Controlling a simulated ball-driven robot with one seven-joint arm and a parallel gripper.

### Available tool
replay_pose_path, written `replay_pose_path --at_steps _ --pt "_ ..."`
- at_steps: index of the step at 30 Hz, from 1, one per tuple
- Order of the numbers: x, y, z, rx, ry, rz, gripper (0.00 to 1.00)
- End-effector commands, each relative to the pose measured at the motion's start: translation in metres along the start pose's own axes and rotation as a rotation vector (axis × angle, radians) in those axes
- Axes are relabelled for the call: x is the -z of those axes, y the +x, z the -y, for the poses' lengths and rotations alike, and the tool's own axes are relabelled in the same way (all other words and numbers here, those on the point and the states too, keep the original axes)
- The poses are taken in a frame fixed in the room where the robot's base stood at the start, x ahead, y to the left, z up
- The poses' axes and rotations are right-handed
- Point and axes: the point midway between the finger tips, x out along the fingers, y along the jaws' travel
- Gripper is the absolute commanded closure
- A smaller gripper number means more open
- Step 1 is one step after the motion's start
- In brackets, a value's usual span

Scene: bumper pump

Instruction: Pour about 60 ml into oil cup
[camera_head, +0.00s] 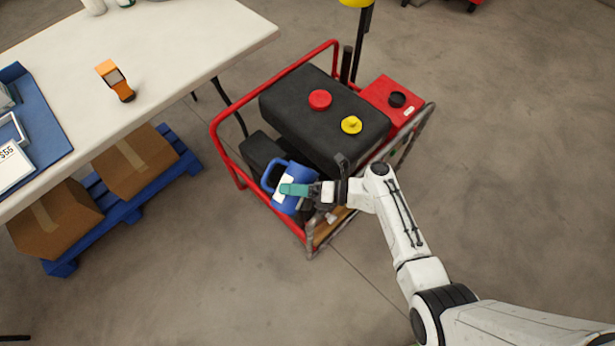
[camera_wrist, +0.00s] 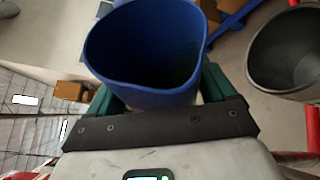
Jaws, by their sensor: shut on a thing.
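My gripper (camera_head: 300,190) is shut on a blue jug (camera_head: 292,204), with its teal fingers on either side of it. The jug has a handle on the left and is held over the near left end of the red-framed machine (camera_head: 218,133). In the wrist view, the jug (camera_wrist: 145,95) shows its open mouth, and its inside is dark, so I cannot tell the liquid level. A dark grey round vessel with an open mouth (camera_wrist: 286,62) is to the right of the jug and apart from it there. It may be the oil cup; I cannot tell.
The machine carries a black tank (camera_head: 330,110) with a red cap (camera_head: 320,100) and a yellow cap (camera_head: 352,125). A white table (camera_head: 180,50) at upper left holds an orange handheld device (camera_head: 114,78) and a blue tray (camera_head: 45,125). Cardboard boxes (camera_head: 135,163) sit on a blue pallet.

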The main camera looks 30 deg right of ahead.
Motion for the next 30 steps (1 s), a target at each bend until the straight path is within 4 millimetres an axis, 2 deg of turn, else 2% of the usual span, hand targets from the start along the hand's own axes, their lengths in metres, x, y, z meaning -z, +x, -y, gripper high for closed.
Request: replay_pose_path --at_steps 30 --pt "0.0003 0.0000 0.0036 -0.044 0.103 0.015 0.56"
